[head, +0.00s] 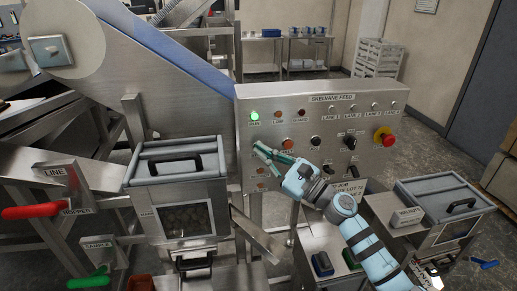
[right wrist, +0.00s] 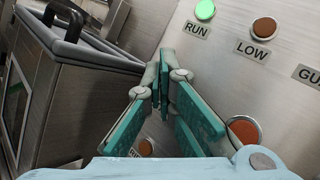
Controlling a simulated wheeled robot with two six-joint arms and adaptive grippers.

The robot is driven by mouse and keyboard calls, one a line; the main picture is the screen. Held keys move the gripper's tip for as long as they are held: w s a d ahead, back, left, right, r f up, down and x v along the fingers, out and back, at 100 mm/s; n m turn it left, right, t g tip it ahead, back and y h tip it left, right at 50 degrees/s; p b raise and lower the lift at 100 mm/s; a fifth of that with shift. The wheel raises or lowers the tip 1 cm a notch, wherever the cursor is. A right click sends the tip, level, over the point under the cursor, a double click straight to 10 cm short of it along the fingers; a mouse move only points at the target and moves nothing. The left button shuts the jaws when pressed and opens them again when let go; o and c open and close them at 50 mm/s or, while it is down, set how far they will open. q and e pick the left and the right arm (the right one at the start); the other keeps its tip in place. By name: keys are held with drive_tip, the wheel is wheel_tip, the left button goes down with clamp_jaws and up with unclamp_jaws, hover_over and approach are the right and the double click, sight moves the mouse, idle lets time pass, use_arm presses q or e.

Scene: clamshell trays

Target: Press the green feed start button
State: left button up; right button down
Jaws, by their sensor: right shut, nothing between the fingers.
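The steel control panel (head: 300,97), labelled SKELVANE FEED, carries a row of lamps over buttons and switches. My right gripper (head: 260,148) is shut and empty, its fingertips at the panel's left side below the lit green RUN lamp (head: 254,116). In the right wrist view, the closed fingers (right wrist: 160,85) point at the panel, left of an orange button (right wrist: 243,131); the RUN lamp (right wrist: 205,10) is above right. I see no green start button; the fingers cover part of the panel there. I cannot tell whether the fingertips touch it. My left gripper is not in view.
A red emergency knob (head: 383,137) is at the panel's right. A grey-lidded hopper (head: 178,160) with a black handle stands close to the left of the gripper. Another lidded bin (head: 440,200) is at right. A red lever (head: 32,212) sticks out at far left.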

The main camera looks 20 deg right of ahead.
drive_tip(key=shift+s+a, duration=0.15)
drive_tip(key=shift+s, duration=0.45)
drive_tip(key=s, duration=0.2)
drive_tip(key=s+a, duration=0.1)
drive_tip(key=s, duration=0.2)
drive_tip(key=shift+a, duration=0.15)
drive_tip(key=shift+w, duration=0.1)
idle(0.5)
